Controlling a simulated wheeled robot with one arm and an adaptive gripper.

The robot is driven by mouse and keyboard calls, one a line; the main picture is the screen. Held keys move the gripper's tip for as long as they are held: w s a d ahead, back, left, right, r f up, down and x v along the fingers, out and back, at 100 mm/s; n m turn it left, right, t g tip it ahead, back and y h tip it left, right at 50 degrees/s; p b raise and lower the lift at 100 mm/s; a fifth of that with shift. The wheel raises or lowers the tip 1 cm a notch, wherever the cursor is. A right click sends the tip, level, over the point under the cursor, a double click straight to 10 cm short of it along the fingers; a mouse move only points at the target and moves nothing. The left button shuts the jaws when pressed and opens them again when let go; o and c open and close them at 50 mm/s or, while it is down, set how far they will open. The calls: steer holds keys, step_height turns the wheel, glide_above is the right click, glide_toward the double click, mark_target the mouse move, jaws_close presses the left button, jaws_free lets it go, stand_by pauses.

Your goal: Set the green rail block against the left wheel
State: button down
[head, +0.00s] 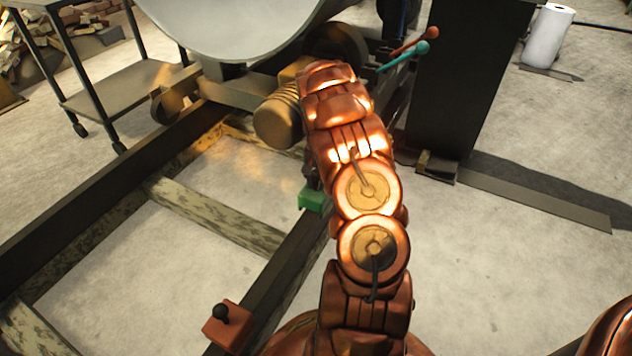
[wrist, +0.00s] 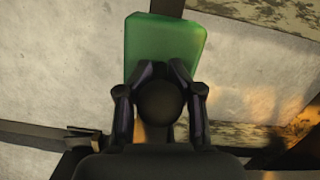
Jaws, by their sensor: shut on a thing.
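The green rail block (head: 313,201) shows at the near rail, just left of my arm in the head view. In the wrist view the block (wrist: 165,45) lies under my gripper (wrist: 160,75), whose fingers are shut around its round black knob (wrist: 160,101). In the head view my arm hides most of the gripper. Whether the block rests on the rail or hangs just above it, I cannot tell. A wheel (head: 166,103) stands on the far left rail, apart from the block. Any wheel on the near rail is hidden by my arm.
A red block (head: 228,325) with a black knob sits on the near rail (head: 285,266) at the bottom. A motor-like cylinder (head: 280,117) and a large grey drum (head: 230,25) are behind. A dark column (head: 462,80) stands right. A cart (head: 120,95) stands left.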

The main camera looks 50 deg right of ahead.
steer(key=shift+f, duration=0.75)
steer(key=shift+a+f, duration=0.2)
steer(key=shift+f, duration=0.05)
stand_by(0.3)
steer(key=c, duration=0.7)
jaws_free()
steer(key=shift+w, duration=0.1)
steer(key=r, duration=0.4)
steer(key=d+r, duration=0.1)
steer(key=r, duration=0.7)
steer(key=shift+w+d+r, duration=0.1)
steer(key=shift+w+d, duration=0.1)
steer(key=shift+d, duration=0.15)
steer(key=shift+s+d, duration=0.1)
steer(key=shift+s, duration=0.05)
